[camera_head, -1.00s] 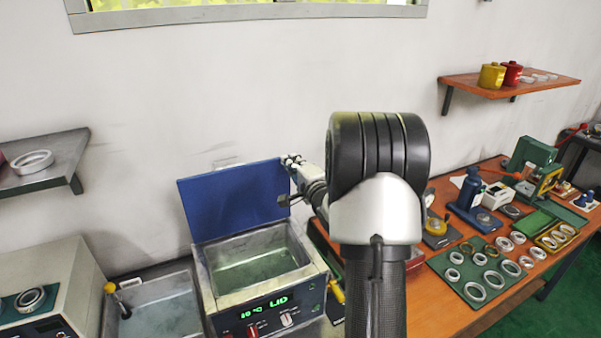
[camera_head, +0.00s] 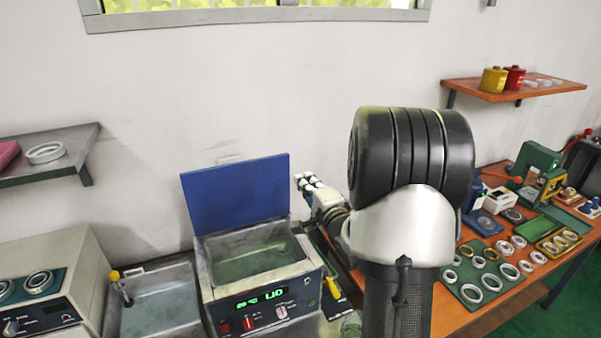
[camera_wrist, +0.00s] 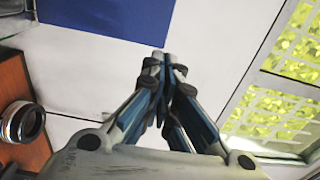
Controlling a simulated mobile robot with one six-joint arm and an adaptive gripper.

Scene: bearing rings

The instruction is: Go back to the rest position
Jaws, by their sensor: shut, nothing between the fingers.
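My gripper (camera_wrist: 165,58) shows in the wrist view with its fingertips together, empty, in front of the white wall. In the head view, my arm's large black-and-white joint stands right of centre, and the far part of my arm shows behind it, right of the raised blue lid (camera_head: 238,193). My fingers cannot be made out clearly there. The lid belongs to a heated bath (camera_head: 258,313) with a green display and is open. Part of a blue panel (camera_wrist: 110,15) shows at the top of the wrist view.
A workbench (camera_head: 490,318) at right carries several bearing rings, a green mat and a press. A wooden shelf (camera_head: 520,92) holds yellow and red containers. A grey shelf (camera_head: 45,170) holds a ring. A metal tank (camera_head: 165,300) stands left of the bath.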

